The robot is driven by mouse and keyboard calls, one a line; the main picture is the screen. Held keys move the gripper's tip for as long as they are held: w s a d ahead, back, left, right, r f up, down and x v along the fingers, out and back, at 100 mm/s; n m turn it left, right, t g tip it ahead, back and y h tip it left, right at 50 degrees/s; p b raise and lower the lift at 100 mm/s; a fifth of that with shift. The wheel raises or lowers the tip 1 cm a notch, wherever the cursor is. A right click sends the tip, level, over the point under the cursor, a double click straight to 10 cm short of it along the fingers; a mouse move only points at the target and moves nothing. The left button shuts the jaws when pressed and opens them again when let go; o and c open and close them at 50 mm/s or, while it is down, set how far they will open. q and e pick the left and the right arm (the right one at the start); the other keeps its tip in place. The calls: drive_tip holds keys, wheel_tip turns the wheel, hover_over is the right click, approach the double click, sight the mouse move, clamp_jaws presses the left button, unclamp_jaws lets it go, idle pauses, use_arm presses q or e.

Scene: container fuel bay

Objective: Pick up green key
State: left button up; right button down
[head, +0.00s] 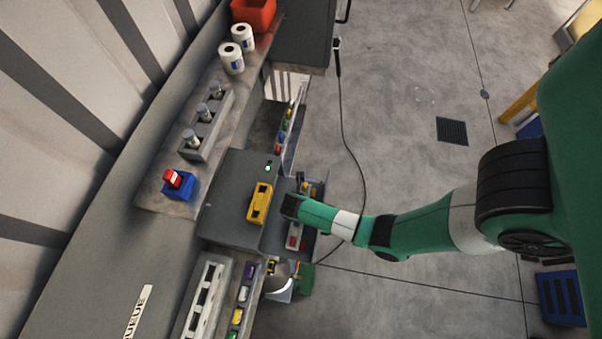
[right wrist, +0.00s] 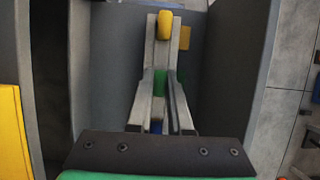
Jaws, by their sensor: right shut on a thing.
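The green key (right wrist: 163,82) shows as a small green block between the two grey fingers of my right gripper (right wrist: 162,88) in the right wrist view. The gripper is shut on it; the fingers hide part of it. In the head view my right gripper (head: 296,205) reaches into an open dark bay beside the grey cabinet, and the key cannot be made out there. A yellow piece (right wrist: 164,25) sits by the fingertips, and a bit of blue (right wrist: 156,127) shows between the finger bases. My left gripper is not in view.
Dark walls stand on both sides of the gripper. A yellow block (head: 259,204) lies on the grey cabinet (head: 235,185). A blue box with a red top (head: 173,180) and racks of coloured pieces (head: 241,295) are nearby. A black cable crosses the open floor (head: 400,110).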

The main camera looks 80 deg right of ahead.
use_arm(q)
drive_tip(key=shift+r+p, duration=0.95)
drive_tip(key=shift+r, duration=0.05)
use_arm(e)
wheel_tip(320, 180, up, 16)
drive_tip(key=shift+r, duration=0.25)
idle(1.1)
